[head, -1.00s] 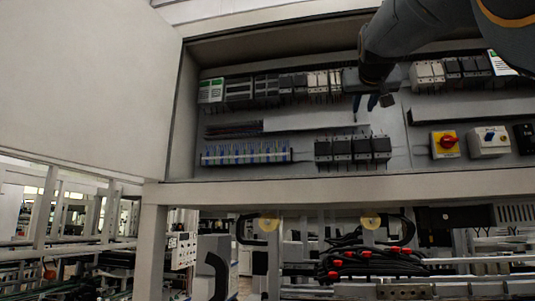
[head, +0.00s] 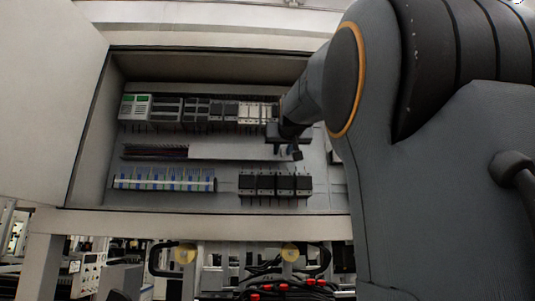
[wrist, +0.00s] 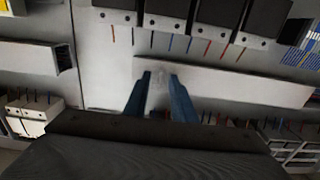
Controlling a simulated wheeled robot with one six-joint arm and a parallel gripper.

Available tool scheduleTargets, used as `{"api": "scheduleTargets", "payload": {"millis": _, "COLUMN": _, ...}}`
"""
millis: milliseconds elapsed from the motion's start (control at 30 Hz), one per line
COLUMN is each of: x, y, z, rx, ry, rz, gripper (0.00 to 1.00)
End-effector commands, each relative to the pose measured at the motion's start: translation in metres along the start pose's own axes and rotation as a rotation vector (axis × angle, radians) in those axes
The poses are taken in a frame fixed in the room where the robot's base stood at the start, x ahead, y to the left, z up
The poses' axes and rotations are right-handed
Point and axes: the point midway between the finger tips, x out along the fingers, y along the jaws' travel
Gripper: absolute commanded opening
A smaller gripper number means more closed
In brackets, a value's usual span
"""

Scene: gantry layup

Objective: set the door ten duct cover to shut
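The duct cover, taken to be the long pale strip (head: 235,152), runs between the upper and lower device rows in the open cabinet. Left of it in the head view, dark wires show in an uncovered stretch of duct (head: 155,152). In the wrist view the cover (wrist: 235,83) extends rightward from near my fingers. My gripper (wrist: 158,76) has two blue fingers apart, with their tips over the cover's end. A pale blurred patch shows between them; I cannot tell whether they touch anything. In the head view my gripper (head: 291,153) is at the cover's right part and hides some of it.
A large cabinet door (head: 45,95) stands open at the left. Black devices (head: 275,184) and a blue terminal row (head: 163,179) sit below the duct. Pale and black modules (head: 195,110) sit above. My arm blocks the cabinet's right side.

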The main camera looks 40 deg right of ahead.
Motion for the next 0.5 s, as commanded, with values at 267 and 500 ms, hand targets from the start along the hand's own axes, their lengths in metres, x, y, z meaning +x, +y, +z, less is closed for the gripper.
{"api": "scheduleTargets", "payload": {"millis": 267, "x": 0.0, "y": 0.0004, "z": 0.0004, "rx": 0.0, "ry": -0.001, "rz": 0.001, "gripper": 0.0}}
{"api": "scheduleTargets", "payload": {"millis": 500, "x": -0.0001, "y": 0.0005, "z": 0.0005, "rx": 0.0, "ry": -0.001, "rz": 0.001, "gripper": 0.0}}
